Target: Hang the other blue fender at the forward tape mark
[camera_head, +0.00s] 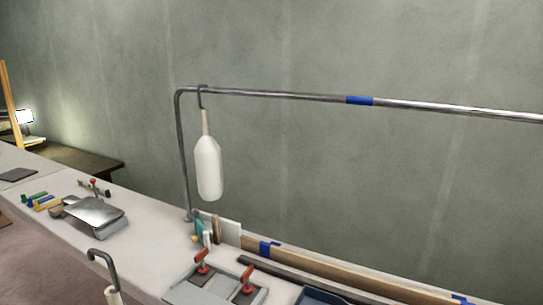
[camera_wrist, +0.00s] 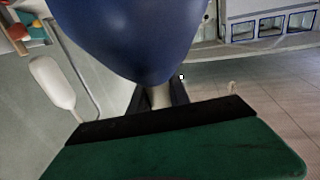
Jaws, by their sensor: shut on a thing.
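In the wrist view a blue fender (camera_wrist: 130,35) fills the upper middle. My gripper (camera_wrist: 160,97) is shut on its pale neck, between dark fingers. A grey hook (camera_head: 103,256) with a pale stem shows low at the left in the head view, in front of the bench; I cannot tell whether it belongs to the held fender. The metal rail (camera_head: 270,95) carries a blue tape mark (camera_head: 358,100) right of its bend. A white fender (camera_head: 209,167) hangs from the rail near the bend, left of the tape; it also shows in the wrist view (camera_wrist: 52,82).
The bench (camera_head: 145,250) runs below the rail. On it lie a grey metal piece (camera_head: 95,213), red-handled clamps (camera_head: 201,262), and a long wooden strip (camera_head: 330,275) with blue tape. The rail is clear right of the white fender.

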